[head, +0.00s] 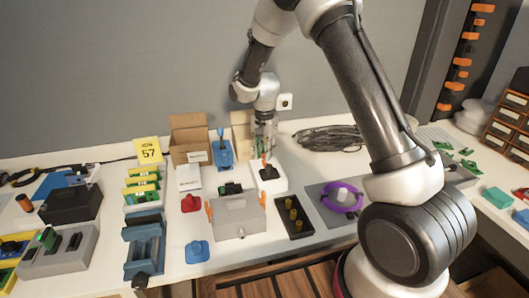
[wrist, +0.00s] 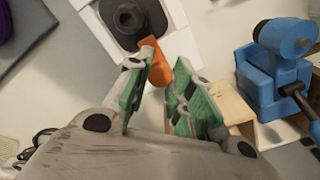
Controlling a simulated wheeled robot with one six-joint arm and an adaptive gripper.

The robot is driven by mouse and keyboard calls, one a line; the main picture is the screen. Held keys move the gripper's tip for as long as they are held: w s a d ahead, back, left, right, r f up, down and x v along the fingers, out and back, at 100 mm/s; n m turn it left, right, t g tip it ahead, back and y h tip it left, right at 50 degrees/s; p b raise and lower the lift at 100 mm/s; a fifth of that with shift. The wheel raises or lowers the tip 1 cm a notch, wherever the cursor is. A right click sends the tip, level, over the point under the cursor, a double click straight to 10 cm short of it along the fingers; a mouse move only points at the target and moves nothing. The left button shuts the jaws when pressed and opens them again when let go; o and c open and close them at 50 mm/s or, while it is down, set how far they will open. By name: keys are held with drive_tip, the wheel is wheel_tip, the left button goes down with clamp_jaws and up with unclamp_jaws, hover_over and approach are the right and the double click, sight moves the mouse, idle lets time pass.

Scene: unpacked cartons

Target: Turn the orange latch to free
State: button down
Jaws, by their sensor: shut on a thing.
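The orange latch (wrist: 157,62) is a short lever beside a black round knob (wrist: 130,18) on a white block (wrist: 178,22), at the top of the wrist view. In the head view the white block (head: 277,184) stands on the table with the black knob (head: 268,173) on top. My gripper (wrist: 163,88) has green finger pads and is shut on the orange latch, with the latch's end between the pads. In the head view my gripper (head: 265,150) points down over the block from behind. The fingers partly hide the latch.
A blue clamp-like device (head: 221,154) stands left of my gripper, near open cartons (head: 190,141). A grey box (head: 237,218) with orange side latches stands in front. A black tray (head: 294,232) and a purple ring (head: 330,201) are to the right. Coiled cable (head: 328,138) lies behind.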

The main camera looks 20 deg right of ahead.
drive_tip(key=shift+n, duration=0.3)
drive_tip(key=n, duration=0.3)
drive_tip(key=shift+n, duration=0.3)
drive_tip(key=n, duration=0.4)
drive_tip(key=shift+n, duration=0.3)
drive_tip(key=n, duration=0.4)
drive_tip(key=shift+n, duration=2.5)
drive_tip(key=c, duration=1.2)
unclamp_jaws()
